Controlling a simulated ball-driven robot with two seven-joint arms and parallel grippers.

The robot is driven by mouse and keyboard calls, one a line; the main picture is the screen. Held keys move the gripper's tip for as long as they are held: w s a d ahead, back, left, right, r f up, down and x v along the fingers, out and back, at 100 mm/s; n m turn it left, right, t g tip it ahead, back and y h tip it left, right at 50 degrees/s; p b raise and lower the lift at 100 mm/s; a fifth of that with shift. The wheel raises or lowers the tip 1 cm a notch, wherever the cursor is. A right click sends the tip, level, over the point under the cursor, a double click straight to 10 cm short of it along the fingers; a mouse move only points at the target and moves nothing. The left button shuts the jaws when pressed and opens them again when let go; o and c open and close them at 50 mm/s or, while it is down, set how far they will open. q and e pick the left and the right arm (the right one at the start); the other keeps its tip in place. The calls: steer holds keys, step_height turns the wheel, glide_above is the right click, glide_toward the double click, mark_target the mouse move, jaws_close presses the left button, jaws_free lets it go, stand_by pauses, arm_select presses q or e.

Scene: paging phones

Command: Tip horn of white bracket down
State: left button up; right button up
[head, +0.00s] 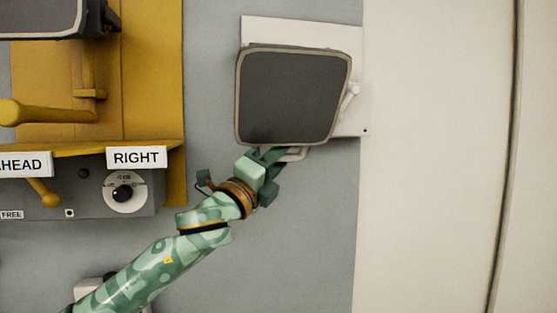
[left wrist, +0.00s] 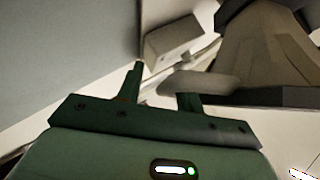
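The horn (head: 293,95) has a dark grey square face with a beige rim and sits in front of a white bracket plate (head: 300,30) on the grey wall. My left gripper (head: 275,158) is just under the horn's lower edge, beside a pale bar (head: 296,154) there. In the left wrist view the two fingers of my left gripper (left wrist: 161,90) stand apart. A pale rounded piece (left wrist: 205,82) lies at the right finger; I cannot tell whether they touch. The horn's body (left wrist: 265,55) shows at upper right. My right gripper is not in view.
A yellow bracket plate (head: 155,70) with another horn (head: 40,18) and a yellow lever (head: 45,112) is at left. Below are AHEAD and RIGHT labels and a black knob (head: 122,193). A white lever (head: 349,97) is right of the horn.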

arm_select(q)
steer(key=shift+s, duration=0.2)
steer(key=b+v, duration=0.3)
steer(key=v, duration=1.3)
steer(key=shift+w+a+f, duration=0.1)
steer(key=shift+w+f, duration=0.1)
